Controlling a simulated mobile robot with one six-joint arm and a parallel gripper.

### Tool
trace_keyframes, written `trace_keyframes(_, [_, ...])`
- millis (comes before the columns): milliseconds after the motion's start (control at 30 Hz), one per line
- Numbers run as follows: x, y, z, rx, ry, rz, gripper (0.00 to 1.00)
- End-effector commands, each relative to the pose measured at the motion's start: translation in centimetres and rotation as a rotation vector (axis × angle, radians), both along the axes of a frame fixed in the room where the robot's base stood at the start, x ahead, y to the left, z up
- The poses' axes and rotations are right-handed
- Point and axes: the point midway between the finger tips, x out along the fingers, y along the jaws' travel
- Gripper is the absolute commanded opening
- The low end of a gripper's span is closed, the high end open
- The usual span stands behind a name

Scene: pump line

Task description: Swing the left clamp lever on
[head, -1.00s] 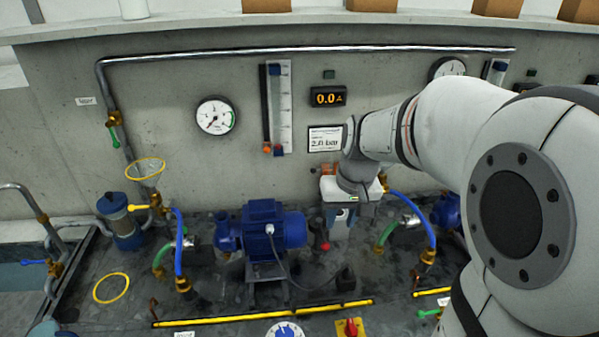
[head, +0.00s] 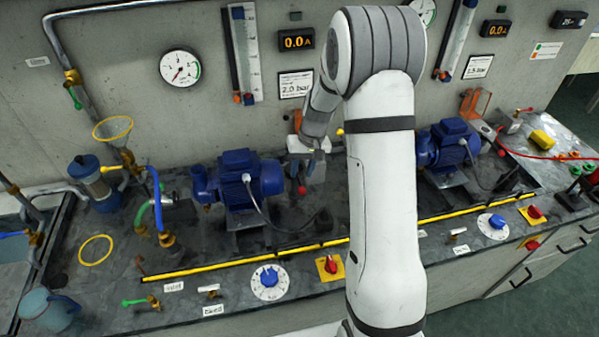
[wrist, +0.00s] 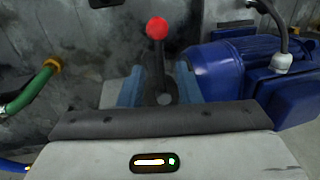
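The left clamp lever (wrist: 160,65) is a dark stem with a red ball knob. In the wrist view it stands between my two blue-grey fingers, with the knob beyond the fingertips. My gripper (wrist: 160,88) is open around the stem, with a gap visible on each side. In the head view the red knob (head: 302,190) shows just right of the left blue pump (head: 250,180). My gripper (head: 305,172) is right at it, pointing down, and its fingers are partly hidden there. The pump also fills the right of the wrist view (wrist: 225,80).
A black cable (head: 265,215) loops from the pump below the lever. A green hose (wrist: 30,92) lies left in the wrist view. A yellow rail (head: 250,255) runs along the bench front. A second blue pump (head: 445,145) stands to the right, beyond my arm.

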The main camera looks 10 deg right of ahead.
Motion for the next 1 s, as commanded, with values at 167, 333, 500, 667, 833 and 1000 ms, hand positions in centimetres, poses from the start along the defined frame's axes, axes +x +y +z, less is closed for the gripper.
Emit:
trace_keyframes(167, [0.0, 0.4, -1.7, 0.001, 0.002, 0.001, 0.31])
trace_keyframes(333, [0.0, 0.5, -2.1, 0.000, -0.001, 0.001, 0.31])
trace_keyframes(500, [0.0, 0.5, -2.1, 0.000, -0.001, 0.002, 0.29])
trace_keyframes(667, [0.0, 0.5, -2.1, 0.000, -0.001, 0.002, 0.16])
trace_keyframes(833, [0.0, 0.5, -2.1, 0.000, 0.000, 0.002, 0.02])
trace_keyframes(1000, [0.0, 0.6, -2.1, 0.000, 0.000, 0.002, 0.00])
